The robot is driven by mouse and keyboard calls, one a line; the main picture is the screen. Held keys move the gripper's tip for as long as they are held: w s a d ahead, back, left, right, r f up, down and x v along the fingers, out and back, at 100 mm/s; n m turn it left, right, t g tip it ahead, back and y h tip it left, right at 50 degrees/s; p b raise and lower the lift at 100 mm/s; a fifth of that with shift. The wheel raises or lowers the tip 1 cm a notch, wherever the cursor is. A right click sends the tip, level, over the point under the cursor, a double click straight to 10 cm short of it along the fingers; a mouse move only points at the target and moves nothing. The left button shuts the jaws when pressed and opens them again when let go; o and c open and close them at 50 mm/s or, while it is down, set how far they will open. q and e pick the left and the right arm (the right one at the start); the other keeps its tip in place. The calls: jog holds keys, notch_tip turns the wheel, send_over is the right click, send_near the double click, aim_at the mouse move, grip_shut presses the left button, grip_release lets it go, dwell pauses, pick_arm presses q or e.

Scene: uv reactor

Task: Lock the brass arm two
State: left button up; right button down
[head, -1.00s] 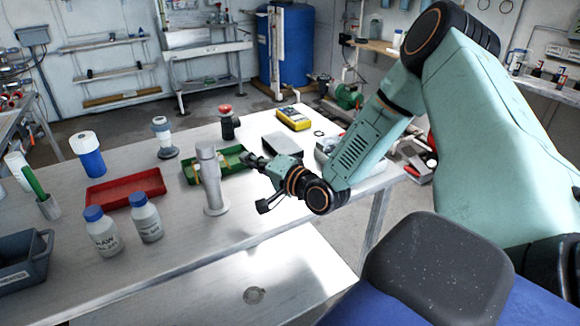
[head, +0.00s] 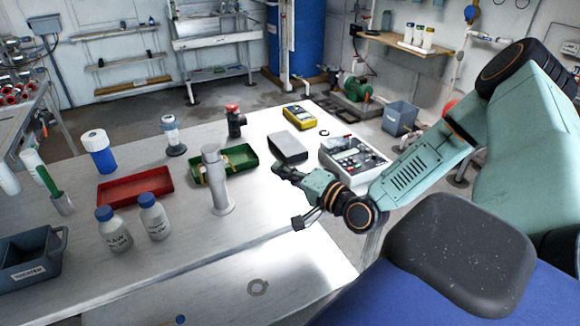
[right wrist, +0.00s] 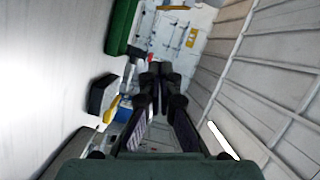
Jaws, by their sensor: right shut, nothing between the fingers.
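A grey metal cylinder (head: 217,182) on a round base stands upright on the bench, in front of a green tray (head: 240,157). Small yellowish pieces show by the tray's left end, partly behind the cylinder; I cannot tell whether any is brass arm two. My right gripper (head: 279,171) is shut and empty, to the right of the cylinder and apart from it, near the bench's right side. In the right wrist view its dark fingers (right wrist: 158,76) are together with nothing between them. My left gripper is not in view.
A dark grey box (head: 288,148), a yellow meter (head: 298,117) and a control box (head: 352,158) lie beyond my right gripper. A red tray (head: 135,190) and two white bottles (head: 154,217) stand left of the cylinder. The front bench surface is mostly clear.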

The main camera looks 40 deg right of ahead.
jog(key=shift+s+a+r+p, duration=0.15)
jog(key=shift+s+p, duration=0.4)
jog(key=shift+s, duration=0.55)
jog(key=shift+d, duration=0.25)
jog(key=shift+a, duration=0.15)
